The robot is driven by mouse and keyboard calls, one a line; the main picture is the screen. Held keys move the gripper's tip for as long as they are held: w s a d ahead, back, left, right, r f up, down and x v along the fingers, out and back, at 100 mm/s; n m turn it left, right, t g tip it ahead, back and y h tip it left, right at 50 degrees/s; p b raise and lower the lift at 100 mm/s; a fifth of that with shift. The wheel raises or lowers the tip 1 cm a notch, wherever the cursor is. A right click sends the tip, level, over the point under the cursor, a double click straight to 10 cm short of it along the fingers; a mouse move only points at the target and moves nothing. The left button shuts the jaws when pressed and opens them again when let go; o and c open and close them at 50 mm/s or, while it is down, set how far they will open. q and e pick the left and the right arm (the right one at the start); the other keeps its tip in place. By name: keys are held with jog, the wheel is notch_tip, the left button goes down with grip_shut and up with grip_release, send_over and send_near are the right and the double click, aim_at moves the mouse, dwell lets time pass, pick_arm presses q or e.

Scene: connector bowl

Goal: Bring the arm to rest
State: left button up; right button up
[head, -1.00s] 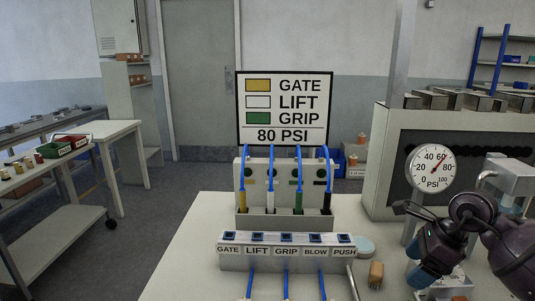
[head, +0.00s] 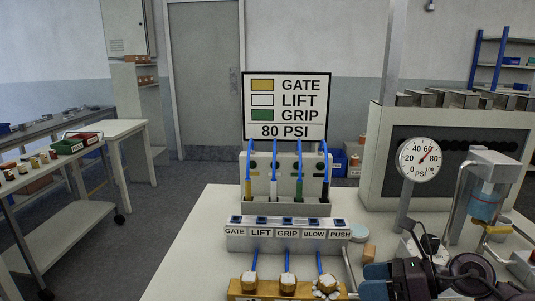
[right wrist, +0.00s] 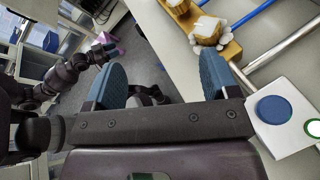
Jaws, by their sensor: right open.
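My right gripper (head: 374,281) is low at the right front of the bench in the head view, its blue fingers pointing left. In the right wrist view the fingers of this gripper (right wrist: 163,78) stand wide apart with nothing between them. It is beside the yellow fixture (head: 245,287), apart from it as far as I can tell. A dark jointed arm (right wrist: 62,75), seemingly my left, shows at the left of the right wrist view. No left arm shows in the head view.
The white bench (head: 185,255) carries the labelled socket block (head: 285,240), the tube rack (head: 285,209), a pressure gauge (head: 419,159) and a metal stand with a blue cylinder (head: 486,205). The bench's left front is clear.

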jog(key=s+d+f+m+t+h, duration=0.25)
jog(key=d+m+t+h, duration=0.35)
jog(key=m, duration=1.1)
jog(key=s+d+f+m+t+h, duration=0.3)
jog(key=m+t+h, duration=0.5)
jog(key=m, duration=0.9)
jog(key=s+d+f+m+g+h, duration=0.3)
jog(key=s+f+m+g, duration=0.55)
jog(key=s, duration=0.25)
jog(key=s+a+f+m+g+y, duration=0.1)
jog(key=s+a+f+g+y, duration=0.2)
jog(key=s, duration=0.4)
jog(key=s+a+f+m+g, duration=0.2)
jog(key=s+f+g, duration=0.1)
jog(key=s+g, duration=0.25)
pick_arm(q)
jog(key=shift+s+f, duration=0.15)
jog(key=shift+s, duration=0.1)
pick_arm(e)
jog(key=w+f+n+t+y, duration=0.1)
jog(key=w+f+t, duration=0.6)
jog(key=t, duration=0.2)
jog(key=shift+w+f+t, duration=0.3)
jog(key=shift+w+f, duration=0.05)
jog(key=shift+f, duration=0.05)
